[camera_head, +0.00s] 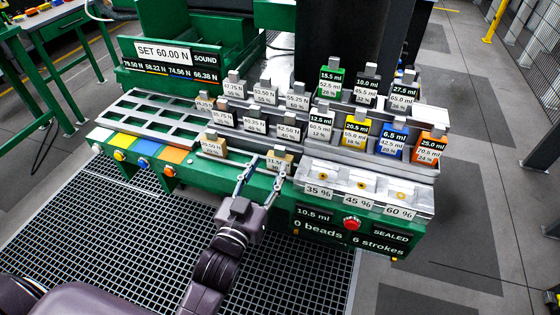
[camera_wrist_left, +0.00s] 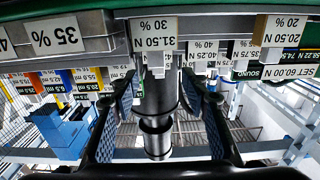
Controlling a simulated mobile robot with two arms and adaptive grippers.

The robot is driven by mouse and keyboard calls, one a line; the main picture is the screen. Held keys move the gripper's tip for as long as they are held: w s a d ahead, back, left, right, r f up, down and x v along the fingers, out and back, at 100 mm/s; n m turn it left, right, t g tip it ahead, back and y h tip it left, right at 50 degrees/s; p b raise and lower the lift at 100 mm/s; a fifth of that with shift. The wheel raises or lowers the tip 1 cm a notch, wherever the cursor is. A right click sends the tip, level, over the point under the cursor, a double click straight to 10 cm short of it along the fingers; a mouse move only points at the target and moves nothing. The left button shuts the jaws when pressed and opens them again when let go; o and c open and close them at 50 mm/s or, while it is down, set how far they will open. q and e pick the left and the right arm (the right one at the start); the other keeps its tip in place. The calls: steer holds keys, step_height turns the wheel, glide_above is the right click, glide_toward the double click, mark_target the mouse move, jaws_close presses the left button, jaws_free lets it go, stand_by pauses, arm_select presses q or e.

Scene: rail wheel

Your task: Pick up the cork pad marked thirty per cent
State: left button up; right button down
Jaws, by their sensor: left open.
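The cork pad marked 30 % (camera_head: 279,156) is a small tan block with a white label reading 31.50 N. It sits at the front edge of the stepped rack, right of the 20 % pad. In the left wrist view the 30 % pad (camera_wrist_left: 154,35) is at top centre, its label facing the camera. My left gripper (camera_head: 264,169) is open and empty, its fingers reaching up to the pad from the front. In the left wrist view its fingertips (camera_wrist_left: 160,73) are spread on either side below the label; contact cannot be told. My right gripper is not in view.
The tan 20 % pad (camera_head: 212,143) stands to the left. Several labelled pads and coloured bottles (camera_head: 355,131) fill the steps behind. A tray (camera_head: 330,176) marked 35 %, 45 % and 60 % is close on the right. The slotted grey rack (camera_head: 150,119) at left has empty openings.

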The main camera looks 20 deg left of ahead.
mark_target(279, 150)
arm_select(q)
steer(key=shift+w+r, duration=0.1)
steer(key=shift+w, duration=0.75)
steer(key=w, duration=0.2)
steer(key=w+p, duration=0.1)
steer(key=w, duration=0.1)
steer(key=shift+w+d, duration=0.1)
steer(key=shift+d, duration=0.3)
steer(key=shift+w, duration=0.3)
steer(key=c, duration=1)
jaws_close()
